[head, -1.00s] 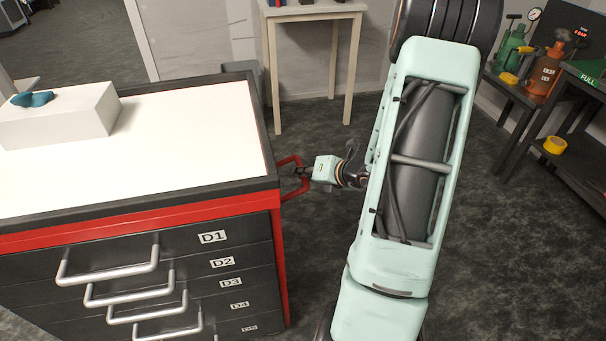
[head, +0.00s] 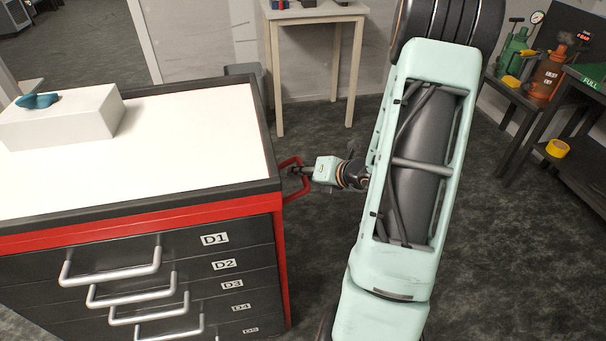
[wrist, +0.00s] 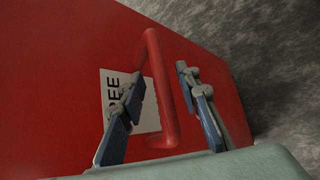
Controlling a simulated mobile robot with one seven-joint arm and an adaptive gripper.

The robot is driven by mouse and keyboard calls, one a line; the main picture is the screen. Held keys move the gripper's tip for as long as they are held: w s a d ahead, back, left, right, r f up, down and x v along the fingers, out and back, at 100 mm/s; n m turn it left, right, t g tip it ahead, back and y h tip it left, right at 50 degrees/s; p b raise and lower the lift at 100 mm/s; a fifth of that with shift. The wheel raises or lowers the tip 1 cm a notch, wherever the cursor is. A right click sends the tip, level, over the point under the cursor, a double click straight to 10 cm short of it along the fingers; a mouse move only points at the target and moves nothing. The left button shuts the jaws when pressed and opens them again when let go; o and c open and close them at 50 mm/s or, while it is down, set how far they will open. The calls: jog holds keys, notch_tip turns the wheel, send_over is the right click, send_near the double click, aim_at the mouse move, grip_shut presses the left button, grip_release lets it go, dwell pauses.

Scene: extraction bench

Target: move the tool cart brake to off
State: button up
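The tool cart (head: 140,215) stands at left, with a white top, dark drawers and a red frame. A red bar handle (head: 294,192) sticks out from its right side; it also shows in the wrist view (wrist: 160,90). My gripper (head: 298,171) is at that side of the cart. In the wrist view my gripper (wrist: 160,100) is open, with one finger on each side of the red bar and gaps showing. A white label (wrist: 148,118) behind the bar shows the letters "EE", partly hidden by a finger. No separate brake lever can be made out.
A white box (head: 60,120) with a teal item (head: 37,101) sits on the cart top. A small table (head: 312,12) stands behind. Dark shelves (head: 570,140) with bottles and yellow tape (head: 557,148) are at right.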

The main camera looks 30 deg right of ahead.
jog(key=v, duration=1.2)
dwell(0.4)
